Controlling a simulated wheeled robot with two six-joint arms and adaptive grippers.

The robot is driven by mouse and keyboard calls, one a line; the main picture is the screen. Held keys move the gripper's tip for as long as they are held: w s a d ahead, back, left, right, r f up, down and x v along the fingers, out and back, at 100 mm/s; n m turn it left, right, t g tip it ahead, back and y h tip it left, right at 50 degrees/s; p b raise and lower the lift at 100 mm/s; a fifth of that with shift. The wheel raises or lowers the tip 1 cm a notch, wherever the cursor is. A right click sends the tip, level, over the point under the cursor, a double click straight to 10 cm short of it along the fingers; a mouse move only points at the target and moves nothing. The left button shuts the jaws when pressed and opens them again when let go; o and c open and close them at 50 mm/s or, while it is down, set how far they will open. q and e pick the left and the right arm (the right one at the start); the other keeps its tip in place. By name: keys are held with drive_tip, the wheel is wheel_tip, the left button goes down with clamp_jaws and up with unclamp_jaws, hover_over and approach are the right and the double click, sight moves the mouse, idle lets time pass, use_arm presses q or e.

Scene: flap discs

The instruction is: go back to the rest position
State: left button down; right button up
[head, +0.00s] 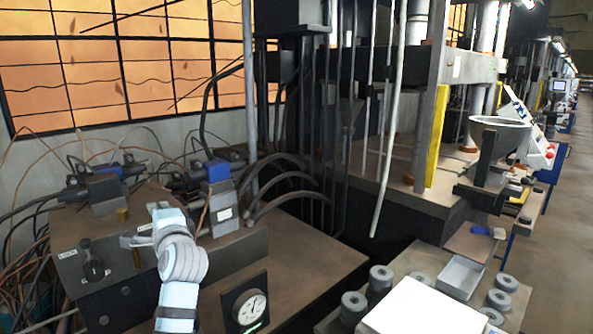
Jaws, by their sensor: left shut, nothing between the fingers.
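My left arm rises from the bottom edge in the head view. Its gripper (128,241) is at the left, in front of the dark machine block, and looks shut and empty. It is far to the left of the grey flap discs. Stacks of discs stand on the table at the lower right, such as a left stack (380,278) and a front stack (353,306). More discs (507,283) lie at the right. My right gripper is not in view.
A round gauge (249,307) stands right of my left arm. Cables and hoses crowd the left. A pale hanging hose (391,130) comes down near the middle.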

use_arm(q)
drive_tip(key=s+f+n+g+h, duration=0.25)
drive_tip(key=s+f, duration=0.55)
drive_tip(key=f, duration=0.6)
drive_tip(key=s+f+n+g+h, duration=0.2)
drive_tip(key=s+f+n+g, duration=0.15)
drive_tip(key=s+f, duration=0.75)
drive_tip(key=s+d+f+n+g+h, duration=0.2)
drive_tip(key=s+f, duration=0.2)
drive_tip(key=s, duration=0.5)
drive_tip(key=s+d+f+n+g+h, duration=0.15)
drive_tip(key=s+f, duration=0.25)
drive_tip(key=s, duration=0.4)
drive_tip(key=s+d+f+n+g+h, duration=0.1)
drive_tip(key=s+d+f+n, duration=0.3)
drive_tip(key=s, duration=0.5)
wheel_tip(320, 180, down, 18)
drive_tip(key=a+m+g, duration=0.1)
drive_tip(key=a+g, duration=0.1)
drive_tip(key=a, duration=0.1)
drive_tip(key=s+f, duration=1.4)
drive_tip(key=f, duration=0.1)
drive_tip(key=shift+s+a+g, duration=0.35)
drive_tip(key=shift+s+g, duration=0.05)
drive_tip(key=shift+g, duration=0.05)
